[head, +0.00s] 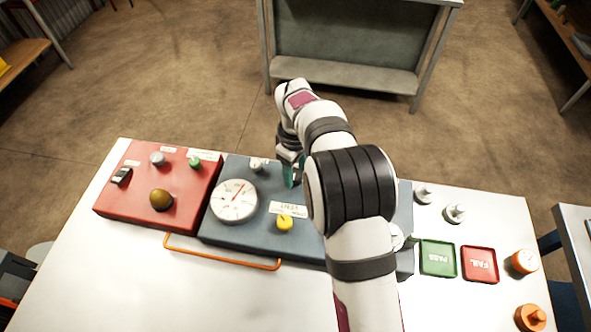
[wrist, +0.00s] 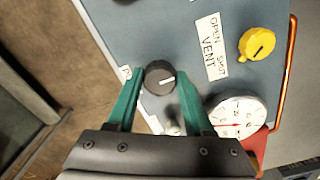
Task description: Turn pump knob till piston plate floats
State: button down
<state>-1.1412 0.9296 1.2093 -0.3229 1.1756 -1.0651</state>
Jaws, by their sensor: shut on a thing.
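My gripper (wrist: 158,80) has its two green fingers on either side of a dark round knob (wrist: 160,70) in the wrist view and is shut on it. The knob stands on the blue-grey panel (wrist: 178,25) and carries a white pointer line. A label beside it is mostly covered, so I cannot read its name. In the head view my gripper (head: 290,172) is at the panel's far edge and the knob is hidden. I cannot make out the piston plate; my arm covers much of the panel's right part. A white gauge (head: 235,201) has a red needle.
A yellow vent knob (head: 285,223) sits near the panel's front, with an orange rail (head: 222,254) before it. A red box (head: 128,203) stands left. Green PASS (head: 437,274) and red FAIL (head: 465,279) trays lie right, near orange weights (head: 530,317).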

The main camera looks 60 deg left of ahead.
jog(key=shift+m, duration=0.3)
jog(key=m, duration=0.3)
jog(key=shift+m, duration=0.4)
jog(key=m, duration=0.4)
jog(key=shift+s, duration=0.1)
jog(key=m, duration=0.5)
jog(key=shift+a+m, duration=0.1)
jog(key=shift+m, duration=2)
jog(key=shift+c, duration=1.4)
grip_release()
jog(key=shift+r, duration=0.1)
